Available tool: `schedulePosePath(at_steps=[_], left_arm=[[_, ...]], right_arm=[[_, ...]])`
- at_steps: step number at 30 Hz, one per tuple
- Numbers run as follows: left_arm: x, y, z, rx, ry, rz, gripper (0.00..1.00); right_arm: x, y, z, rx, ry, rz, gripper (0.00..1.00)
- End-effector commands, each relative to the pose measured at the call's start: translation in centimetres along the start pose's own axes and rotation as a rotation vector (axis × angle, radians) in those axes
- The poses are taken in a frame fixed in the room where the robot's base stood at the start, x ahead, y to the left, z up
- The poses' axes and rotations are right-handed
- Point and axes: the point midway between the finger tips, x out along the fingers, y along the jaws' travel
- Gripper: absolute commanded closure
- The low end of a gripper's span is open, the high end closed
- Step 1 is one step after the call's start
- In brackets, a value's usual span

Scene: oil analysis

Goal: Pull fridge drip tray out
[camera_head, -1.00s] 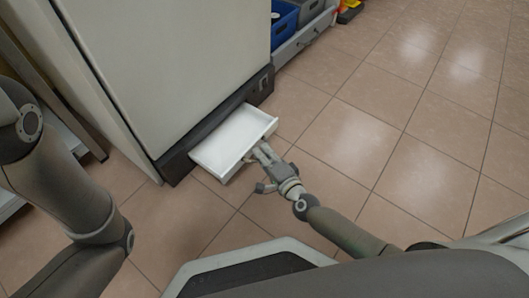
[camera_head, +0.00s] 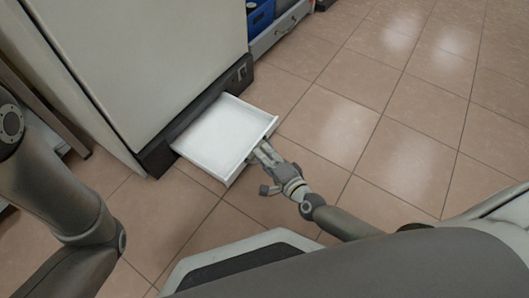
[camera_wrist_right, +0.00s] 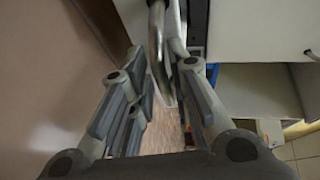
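The white drip tray (camera_head: 222,135) is a shallow drawer sticking out of the dark base of the fridge (camera_head: 140,60) in the head view. My right gripper (camera_head: 262,153) is at the middle of the tray's front wall. Exact finger contact is hard to make out. My left arm (camera_head: 60,190) shows at the left; its gripper is out of view.
The tiled floor (camera_head: 370,140) in front of the tray and to the right is clear. A grey drawer unit (camera_head: 280,28) with a blue bin (camera_head: 260,14) stands beyond the fridge.

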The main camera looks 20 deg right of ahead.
Motion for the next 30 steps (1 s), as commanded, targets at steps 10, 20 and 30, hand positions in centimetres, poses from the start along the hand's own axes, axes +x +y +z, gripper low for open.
schedulePosePath(at_steps=[10,20,30], left_arm=[[0.1,-0.1,-0.3,-0.001,0.006,-0.003,0.6],[0.1,-0.1,-0.2,-0.003,0.005,-0.008,0.6],[0.1,-0.1,-0.2,-0.002,0.005,-0.006,0.6]], right_arm=[[0.1,-0.4,-0.1,-0.002,0.003,-0.008,0.7],[-2.3,-0.3,-0.1,-0.003,0.003,-0.006,0.7],[-8.7,-0.1,-0.1,-0.003,0.001,-0.004,0.7]])
